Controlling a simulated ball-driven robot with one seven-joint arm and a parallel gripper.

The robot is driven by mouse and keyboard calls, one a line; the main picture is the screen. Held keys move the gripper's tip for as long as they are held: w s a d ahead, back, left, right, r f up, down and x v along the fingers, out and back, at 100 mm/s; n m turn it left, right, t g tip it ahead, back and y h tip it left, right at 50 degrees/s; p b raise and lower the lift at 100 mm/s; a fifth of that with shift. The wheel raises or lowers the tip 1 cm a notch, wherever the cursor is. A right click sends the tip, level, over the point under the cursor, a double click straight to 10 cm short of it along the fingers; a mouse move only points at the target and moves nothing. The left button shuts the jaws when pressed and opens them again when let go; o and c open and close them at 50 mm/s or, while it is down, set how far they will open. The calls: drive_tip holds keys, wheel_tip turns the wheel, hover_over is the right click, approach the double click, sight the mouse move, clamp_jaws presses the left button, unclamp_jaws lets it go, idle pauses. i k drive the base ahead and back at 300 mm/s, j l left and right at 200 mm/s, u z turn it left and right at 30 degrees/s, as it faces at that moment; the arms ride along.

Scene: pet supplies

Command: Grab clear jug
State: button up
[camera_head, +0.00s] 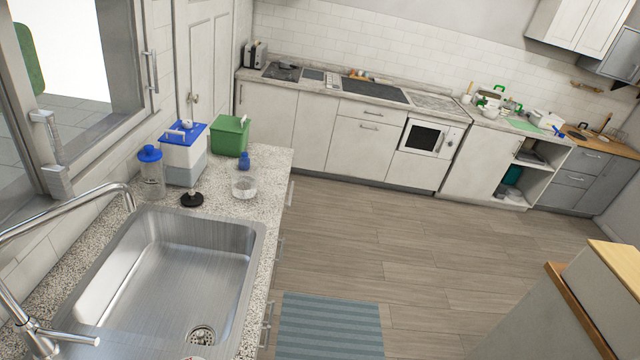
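A clear, see-through jug with a blue lid (151,176) stands upright on the speckled counter (215,207) at the left, between the sink's far edge and the wall. A lower clear open vessel (244,184) stands to its right near the counter's front edge; I cannot tell whether it has a handle. Nothing holds either one. My gripper is not in view.
A white and blue box (184,153), a green bin (230,136), a small blue bottle (244,161) and a black round object (192,199) stand close by. The steel sink (165,275) and tap (70,212) are in front. The wooden floor (400,240) is clear around a striped rug (330,328).

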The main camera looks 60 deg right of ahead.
sight(245, 171)
drive_tip(key=z, duration=1.1)
drive_tip(key=i+l+u, duration=0.15)
drive_tip(key=i, duration=0.3)
drive_tip(key=i+l+u, duration=0.2)
drive_tip(key=i+l, duration=0.2)
drive_tip(key=i+l+u, duration=0.15)
drive_tip(key=i+l, duration=0.25)
drive_tip(key=i+l+u, duration=0.15)
drive_tip(key=i+l, duration=0.25)
drive_tip(key=i+l+u, duration=0.15)
drive_tip(key=i+l, duration=0.2)
drive_tip(key=l, duration=0.15)
drive_tip(key=i+l+u, duration=0.2)
drive_tip(key=i+l, duration=0.15)
drive_tip(key=l, duration=0.15)
drive_tip(key=i+l+u, duration=0.15)
drive_tip(key=i+l, duration=0.15)
drive_tip(key=l, duration=0.25)
